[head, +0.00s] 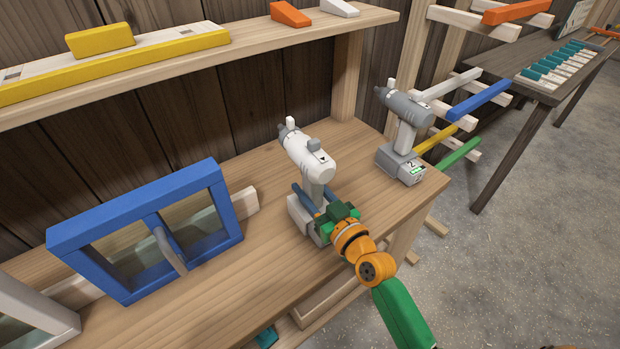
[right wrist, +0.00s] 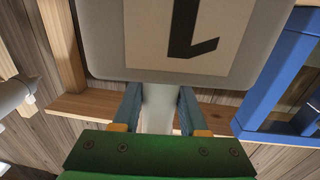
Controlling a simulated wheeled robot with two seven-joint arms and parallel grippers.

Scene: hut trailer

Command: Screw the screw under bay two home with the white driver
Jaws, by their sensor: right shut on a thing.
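The white driver (head: 312,158) is upright on the wooden bench (head: 215,285), at the middle of the head view. My right gripper (head: 318,197) is shut on its handle. In the right wrist view, the blue-grey fingers of that gripper (right wrist: 158,112) stand on both sides of the white handle, and the driver's base (right wrist: 108,50) with a black figure on a pale label is above. Whether the base touches the bench is hard to tell. A grey driver (head: 405,108) with a 2 on its base stands to the right. I see no screw and no numbered bay. My left gripper is out of view.
A blue framed window piece (head: 70,238) stands left on the bench, a white frame (head: 40,318) nearer. A shelf (head: 240,38) with yellow and orange pieces runs above. Pegs with coloured bars (head: 480,100) and a dark table (head: 515,125) are at right. Open floor lies at lower right.

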